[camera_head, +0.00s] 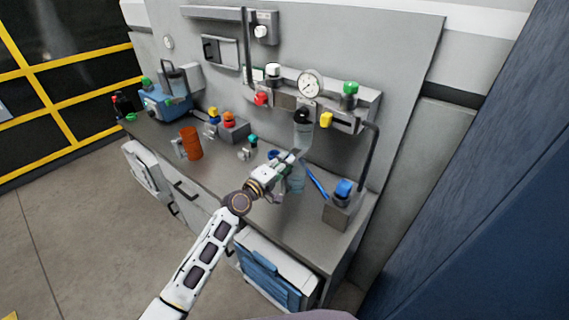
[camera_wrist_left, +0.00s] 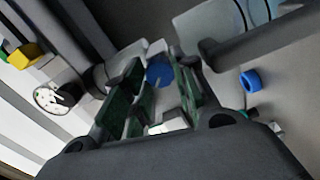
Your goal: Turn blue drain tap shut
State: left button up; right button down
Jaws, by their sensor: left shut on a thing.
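My left gripper (camera_head: 290,163) reaches over the bench to the clear bowl (camera_head: 303,136) that hangs under the wall-mounted unit. In the left wrist view its dark green fingers (camera_wrist_left: 160,92) are closed in around a round blue part (camera_wrist_left: 158,73), which looks like the drain tap. The fingers hide most of it, so its turned angle cannot be read. In the head view the tap is hidden behind the gripper. My right gripper is not in view.
A pressure gauge (camera_head: 311,84) and a yellow knob (camera_head: 326,120) sit above. A blue-capped grey block (camera_head: 343,205) and a blue rod (camera_head: 314,181) are to the right. An orange cylinder (camera_head: 191,143) and a blue ring (camera_wrist_left: 250,80) are on the bench.

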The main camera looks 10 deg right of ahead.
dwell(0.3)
pick_arm(q)
jog(key=o, duration=1)
jog(key=shift+a, duration=0.1)
jog(key=shift+o, duration=0.2)
jog(key=v, duration=1.2)
